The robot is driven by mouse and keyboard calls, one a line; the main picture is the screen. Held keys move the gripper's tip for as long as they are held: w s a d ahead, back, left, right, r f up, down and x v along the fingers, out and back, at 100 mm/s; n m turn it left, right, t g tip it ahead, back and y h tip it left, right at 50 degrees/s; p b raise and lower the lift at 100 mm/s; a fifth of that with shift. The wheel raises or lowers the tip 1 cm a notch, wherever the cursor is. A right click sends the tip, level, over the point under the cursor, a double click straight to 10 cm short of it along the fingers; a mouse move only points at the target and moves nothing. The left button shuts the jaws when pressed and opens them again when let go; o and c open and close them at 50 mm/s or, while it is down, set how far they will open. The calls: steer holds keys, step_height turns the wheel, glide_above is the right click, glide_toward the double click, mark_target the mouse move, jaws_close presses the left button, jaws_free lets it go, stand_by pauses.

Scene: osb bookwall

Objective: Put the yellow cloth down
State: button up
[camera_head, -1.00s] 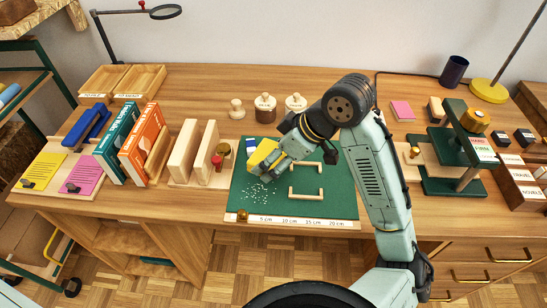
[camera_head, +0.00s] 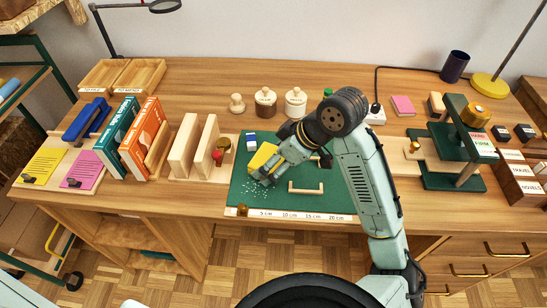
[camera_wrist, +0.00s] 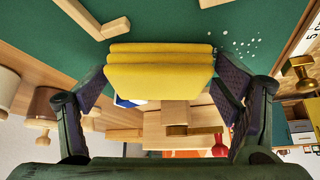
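The yellow cloth (camera_head: 262,157) is a folded pad over the left part of the green mat (camera_head: 241,196). In the wrist view the cloth (camera_wrist: 160,70) sits between the two fingers, which touch its left and right edges. My gripper (camera_head: 262,171) is shut on it, and the gripper also shows in the wrist view (camera_wrist: 160,85). White crumbs (camera_head: 254,188) lie scattered on the mat just in front of the cloth. Whether the cloth touches the mat or hangs slightly above it, I cannot tell.
A blue-and-white block (camera_head: 251,139) stands behind the cloth. Wooden bookends (camera_head: 206,146) stand to the left, lidded jars (camera_head: 265,101) behind.

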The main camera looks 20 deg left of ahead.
steer(key=shift+o, duration=1)
